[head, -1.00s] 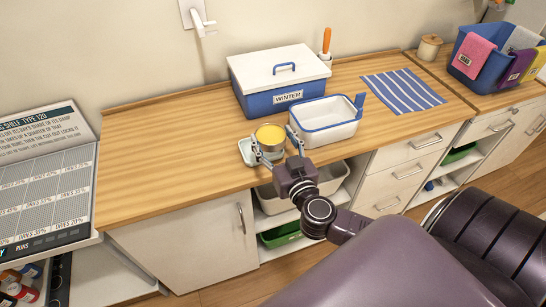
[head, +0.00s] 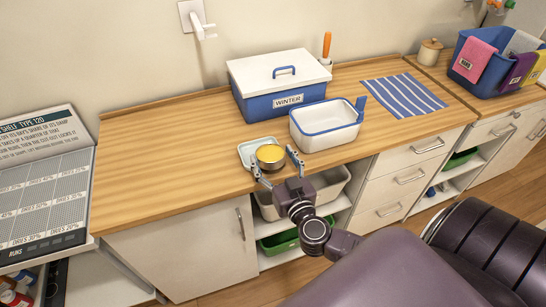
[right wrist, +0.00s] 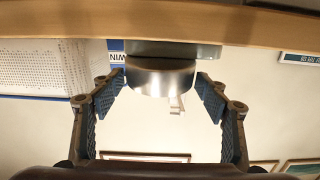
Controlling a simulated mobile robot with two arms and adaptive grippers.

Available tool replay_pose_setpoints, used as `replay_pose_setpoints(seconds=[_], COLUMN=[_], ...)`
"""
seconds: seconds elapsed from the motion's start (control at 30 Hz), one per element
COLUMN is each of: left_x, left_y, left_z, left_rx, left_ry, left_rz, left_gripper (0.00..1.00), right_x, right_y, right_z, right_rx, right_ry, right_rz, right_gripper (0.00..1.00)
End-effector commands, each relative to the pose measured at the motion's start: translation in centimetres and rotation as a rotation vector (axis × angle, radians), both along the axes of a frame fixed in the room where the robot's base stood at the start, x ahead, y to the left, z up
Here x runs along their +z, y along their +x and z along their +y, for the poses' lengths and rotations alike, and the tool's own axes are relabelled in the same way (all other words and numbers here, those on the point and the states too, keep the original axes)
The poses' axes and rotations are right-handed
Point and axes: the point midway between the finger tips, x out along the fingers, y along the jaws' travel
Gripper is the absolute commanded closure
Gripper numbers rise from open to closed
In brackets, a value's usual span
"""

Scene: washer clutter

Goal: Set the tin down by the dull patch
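The tin (head: 270,156), round and metal with a yellow top, is upright at the front right part of a pale green tray (head: 246,147) on the wooden counter. It appears to rest on the tray. My right gripper (head: 274,162) is open at the tin's front, one finger at each side. The right wrist view shows the tin's metal side (right wrist: 160,78) near the fingertips, with narrow gaps beside it. That view is upside down, with the tray (right wrist: 172,49) against the tin. I cannot make out a dull patch. My left gripper is not in view.
A white open basin (head: 326,136) stands close to the right of the tin. Behind it is a blue box with a white lid (head: 283,103). A striped cloth (head: 404,94) lies farther right. The counter left of the tray is clear.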

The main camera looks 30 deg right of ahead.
Motion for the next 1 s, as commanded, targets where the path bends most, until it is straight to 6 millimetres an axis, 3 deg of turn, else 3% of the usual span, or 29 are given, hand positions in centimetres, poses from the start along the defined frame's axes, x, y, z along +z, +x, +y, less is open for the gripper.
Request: replay_pose_setpoints(seconds=[0.47,1.0], left_x=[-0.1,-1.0], left_y=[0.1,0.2], left_z=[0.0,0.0], left_rx=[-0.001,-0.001], left_ry=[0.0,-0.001], left_rz=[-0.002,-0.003], left_gripper=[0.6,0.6], right_x=[0.2,0.6], right_y=[-0.4,-9.4], right_z=[0.1,2.2], right_rx=[0.0,0.0], right_ry=[-0.001,0.001], right_rz=[0.001,0.004], right_gripper=[0.21,0.21])
